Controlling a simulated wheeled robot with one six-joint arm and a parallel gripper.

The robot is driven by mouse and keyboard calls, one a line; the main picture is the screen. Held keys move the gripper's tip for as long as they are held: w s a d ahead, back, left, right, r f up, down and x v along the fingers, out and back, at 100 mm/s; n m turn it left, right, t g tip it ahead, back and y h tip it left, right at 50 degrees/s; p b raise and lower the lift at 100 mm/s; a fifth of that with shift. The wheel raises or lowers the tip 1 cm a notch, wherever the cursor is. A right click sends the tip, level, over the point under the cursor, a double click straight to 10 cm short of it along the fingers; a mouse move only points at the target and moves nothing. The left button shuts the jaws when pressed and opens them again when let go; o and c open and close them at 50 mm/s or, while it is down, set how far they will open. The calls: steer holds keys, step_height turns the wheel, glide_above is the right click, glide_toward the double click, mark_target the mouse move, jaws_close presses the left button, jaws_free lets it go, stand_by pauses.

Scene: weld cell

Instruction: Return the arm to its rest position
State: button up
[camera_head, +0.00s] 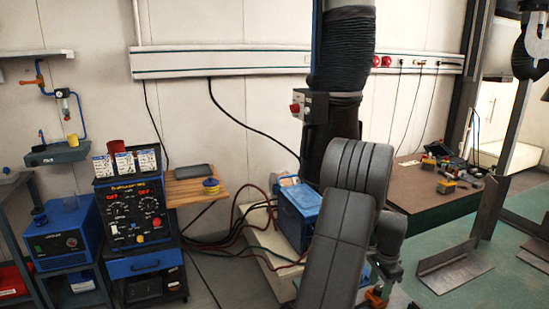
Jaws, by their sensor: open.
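My arm rises from the bottom centre of the head view, its grey links folded in front of the blue machine and the dark column. The wrist hangs on the right side of the arm. My gripper (377,296) shows only in part as a small orange and dark end at the bottom edge, partly behind my own grey link. It is open, and I see nothing held in it. The fingertips are not clearly visible.
A welding power unit (135,215) stands on a cart at left, beside a blue box (65,235). A blue machine (298,212) with cables sits behind my arm. A brown bench (435,208) holds tools. An angled metal piece (453,268) lies on the green surface (512,285) at right.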

steer(key=m+p, duration=0.1)
steer(key=m, duration=0.3)
steer(key=shift+m+p, duration=0.35)
steer(key=shift+m, duration=1.15)
